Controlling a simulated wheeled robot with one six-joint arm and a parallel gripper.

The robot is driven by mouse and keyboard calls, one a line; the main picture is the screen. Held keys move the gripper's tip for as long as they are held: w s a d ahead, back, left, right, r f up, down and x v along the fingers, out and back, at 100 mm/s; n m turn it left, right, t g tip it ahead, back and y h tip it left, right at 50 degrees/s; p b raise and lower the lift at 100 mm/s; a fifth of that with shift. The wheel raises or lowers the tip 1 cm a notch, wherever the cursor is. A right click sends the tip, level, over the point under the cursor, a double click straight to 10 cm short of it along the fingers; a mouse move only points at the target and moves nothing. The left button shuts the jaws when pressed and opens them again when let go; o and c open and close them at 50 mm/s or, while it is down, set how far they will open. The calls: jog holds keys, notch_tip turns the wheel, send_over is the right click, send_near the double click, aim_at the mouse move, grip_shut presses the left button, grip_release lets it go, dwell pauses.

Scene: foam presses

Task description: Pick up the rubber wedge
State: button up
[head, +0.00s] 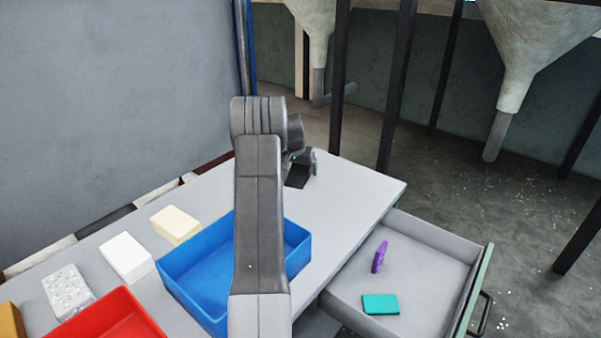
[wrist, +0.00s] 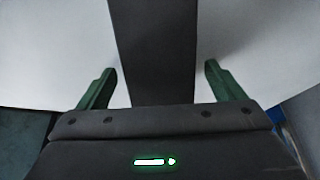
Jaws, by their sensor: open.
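The rubber wedge appears as a dark, flat-sided piece (wrist: 153,45) in the wrist view, running from the top edge down to my gripper's body. In the head view, a dark patch (head: 298,177) on the grey table beside my gripper seems to be the wedge, partly hidden by my arm. My gripper (wrist: 161,70) is open, with one green finger on each side of the wedge and a visible gap on both sides. In the head view my gripper (head: 309,161) is low over the far part of the table, mostly hidden by my arm.
A blue bin (head: 190,286) and a red bin (head: 78,325) stand on the table (head: 350,188). White (head: 125,258), cream (head: 176,225) and speckled (head: 67,291) blocks lie along the left. An open drawer (head: 425,262) holds a purple piece (head: 379,257) and a teal block (head: 380,304).

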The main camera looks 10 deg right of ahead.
jog(key=shift+f, duration=0.2)
dwell(0.3)
jog(key=c, duration=1.2)
jog(key=shift+r, duration=0.15)
